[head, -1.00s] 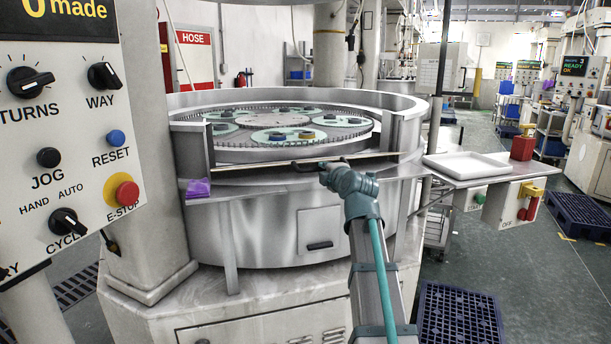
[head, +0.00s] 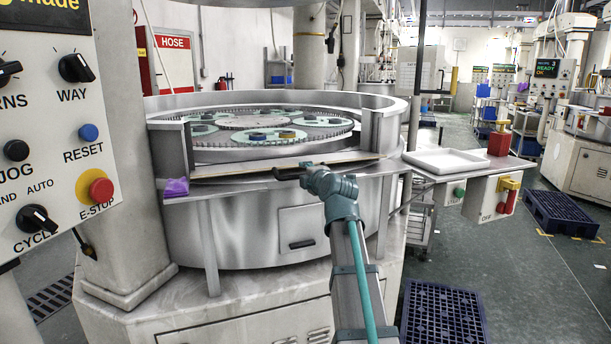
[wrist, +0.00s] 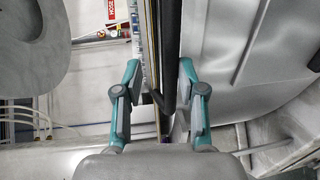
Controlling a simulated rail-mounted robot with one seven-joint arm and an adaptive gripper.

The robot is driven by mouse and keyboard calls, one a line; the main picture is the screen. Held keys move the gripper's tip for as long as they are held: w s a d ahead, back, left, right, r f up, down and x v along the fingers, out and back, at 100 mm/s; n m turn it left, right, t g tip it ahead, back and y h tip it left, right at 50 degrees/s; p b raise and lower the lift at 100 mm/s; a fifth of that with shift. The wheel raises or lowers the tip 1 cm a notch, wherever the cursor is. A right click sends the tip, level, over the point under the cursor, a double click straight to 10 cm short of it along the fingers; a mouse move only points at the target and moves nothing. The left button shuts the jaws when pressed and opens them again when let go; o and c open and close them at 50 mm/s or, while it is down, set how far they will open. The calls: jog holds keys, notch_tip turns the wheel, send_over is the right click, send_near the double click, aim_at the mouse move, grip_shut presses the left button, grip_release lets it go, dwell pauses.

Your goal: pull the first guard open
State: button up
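The first guard (head: 225,171) is a low panel with a thin pale top edge, between two grey posts at the front of the round lapping machine. Its left end stands slightly forward of the left post. My gripper (head: 293,173) is at the dark handle on the guard's front. In the wrist view, my gripper (wrist: 160,85) has its teal fingers spread, with a dark bar (wrist: 172,50) between them. The left finger is clear of the bar; I cannot tell whether the right finger touches it.
A narrow ledge (head: 235,187) with a purple cloth (head: 176,187) runs below the guard. A side table holds a white tray (head: 445,161) and a red box (head: 499,144). A control panel (head: 55,120) stands close at left. A blue pallet (head: 440,318) lies on the floor.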

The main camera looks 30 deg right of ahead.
dwell(0.3)
jog(key=s+a+r, duration=0.1)
jog(key=s, duration=1)
jog(key=shift+s+a+r, duration=0.25)
jog(key=shift+s, duration=0.15)
